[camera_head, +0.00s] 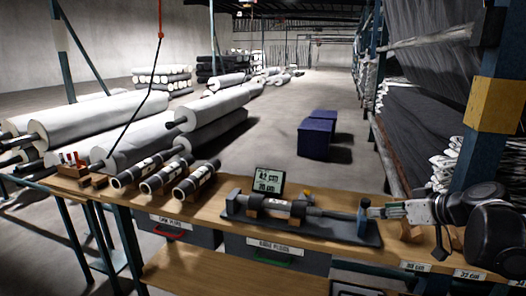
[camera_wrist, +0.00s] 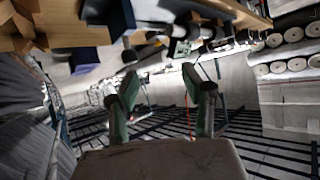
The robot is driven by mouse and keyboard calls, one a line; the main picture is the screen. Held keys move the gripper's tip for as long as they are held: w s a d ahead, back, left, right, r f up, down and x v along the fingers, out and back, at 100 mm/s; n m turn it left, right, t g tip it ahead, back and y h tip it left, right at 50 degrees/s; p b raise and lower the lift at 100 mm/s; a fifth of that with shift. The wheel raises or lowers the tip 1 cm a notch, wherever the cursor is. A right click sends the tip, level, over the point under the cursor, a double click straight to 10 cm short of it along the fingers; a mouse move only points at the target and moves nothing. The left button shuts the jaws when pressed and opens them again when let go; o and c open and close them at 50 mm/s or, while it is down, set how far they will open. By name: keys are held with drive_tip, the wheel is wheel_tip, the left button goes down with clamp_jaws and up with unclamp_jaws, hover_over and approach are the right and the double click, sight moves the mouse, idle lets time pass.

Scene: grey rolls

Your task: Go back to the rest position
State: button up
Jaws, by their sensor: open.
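My gripper (camera_head: 371,212) is at the right end of the wooden workbench (camera_head: 225,232) in the head view, pointing left. Its fingertips are close to the blue upright post of a grey measuring fixture (camera_head: 335,236); I cannot tell whether they touch it. In the wrist view, my gripper (camera_wrist: 160,73) shows two green fingers spread apart with nothing between them. A dark roll with a pale label band (camera_head: 276,207) lies in the fixture, left of my gripper and apart from it.
Several short dark rolls (camera_head: 163,179) lie at the bench's left. A small display (camera_head: 268,181) stands behind the fixture. A blue rack upright (camera_head: 480,150) with a yellow block rises beside my arm. Blue boxes (camera_head: 316,137) stand on the open floor behind.

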drive_tip(key=s+a+m+g+h+p, duration=0.1)
drive_tip(key=s+a+m+h+p, duration=0.1)
drive_tip(key=s+a, duration=0.4)
drive_tip(key=s+a+r+m+g+h+p, duration=0.1)
drive_tip(key=s+a, duration=0.6)
drive_tip(key=s, duration=0.8)
drive_tip(key=shift+s+a+m+g+h+p, duration=0.15)
drive_tip(key=shift+s+m+g+h+p, duration=0.15)
drive_tip(key=shift+m+g+h+p, duration=0.65)
